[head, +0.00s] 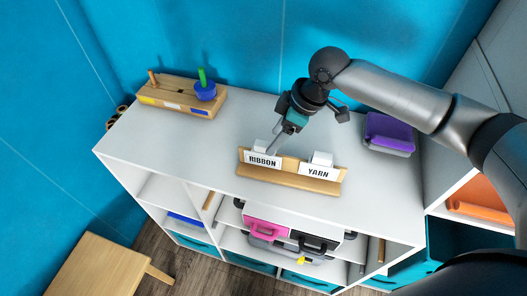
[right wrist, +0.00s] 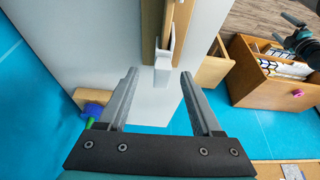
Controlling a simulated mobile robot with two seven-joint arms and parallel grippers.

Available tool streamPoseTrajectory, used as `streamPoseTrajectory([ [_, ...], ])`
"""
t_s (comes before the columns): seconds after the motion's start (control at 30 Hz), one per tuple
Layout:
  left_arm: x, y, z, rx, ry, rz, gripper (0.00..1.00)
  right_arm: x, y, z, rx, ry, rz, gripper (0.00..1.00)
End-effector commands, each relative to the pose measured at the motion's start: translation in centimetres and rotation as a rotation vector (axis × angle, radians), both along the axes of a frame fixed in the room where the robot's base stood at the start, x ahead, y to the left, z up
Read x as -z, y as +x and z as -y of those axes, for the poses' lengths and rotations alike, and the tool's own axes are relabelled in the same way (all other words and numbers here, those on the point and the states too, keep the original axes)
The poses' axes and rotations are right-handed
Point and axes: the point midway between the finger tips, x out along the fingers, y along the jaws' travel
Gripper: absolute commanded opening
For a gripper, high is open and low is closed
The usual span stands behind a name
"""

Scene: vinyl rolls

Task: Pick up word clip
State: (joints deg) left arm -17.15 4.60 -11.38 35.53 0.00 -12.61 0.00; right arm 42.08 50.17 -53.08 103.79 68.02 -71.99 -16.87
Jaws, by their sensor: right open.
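Two white word clips, one reading RIBBON (head: 263,160) and one reading YARN (head: 318,170), stand on a wooden holder (head: 290,179) on the white cabinet top. My right gripper (head: 273,150) points down at the RIBBON clip from behind. In the right wrist view my right gripper (right wrist: 160,75) is open. A white clip (right wrist: 163,62) on the wooden holder shows just beyond and between its fingertips, with no grip on it visible. What looks like my left gripper (right wrist: 298,36) is partly seen at the right edge of the right wrist view; its jaws are unclear.
A wooden block with pegs and a blue spool (head: 205,92) stands at the back left of the cabinet top (head: 150,140). A purple-topped box (head: 388,132) is at the right. Open shelves below hold a pink case (head: 266,229). The top left of the holder is clear.

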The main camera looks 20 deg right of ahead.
Motion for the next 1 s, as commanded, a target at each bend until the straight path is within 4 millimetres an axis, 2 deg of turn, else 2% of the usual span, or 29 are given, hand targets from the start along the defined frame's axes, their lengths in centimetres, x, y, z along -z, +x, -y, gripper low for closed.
streamPoseTrajectory([
  [0.1, 0.1, 0.0, 0.0, 0.0, 0.0, 0.0, 1.0, 1.3, 0.3, -0.5, 0.001, 0.002, -0.001, 0.66],
  [0.27, 0.1, 0.0, 0.0, 0.001, 0.0, 0.0, 1.0, 2.1, 0.4, -0.8, 0.001, 0.0, 0.0, 0.66],
  [0.6, 0.2, 0.0, 0.0, 0.002, 0.0, 0.0, 1.0, 6.3, 0.8, -2.2, -0.001, 0.0, 0.0, 0.66],
  [0.87, 0.2, 0.0, 0.0, 0.002, -0.001, 0.0, 1.0, 6.6, 0.9, -2.3, -0.001, -0.001, 0.001, 0.66],
  [1.0, 0.2, 0.0, 0.0, 0.002, -0.001, 0.0, 1.0, 6.6, 0.9, -2.3, -0.001, -0.001, 0.001, 0.53],
])
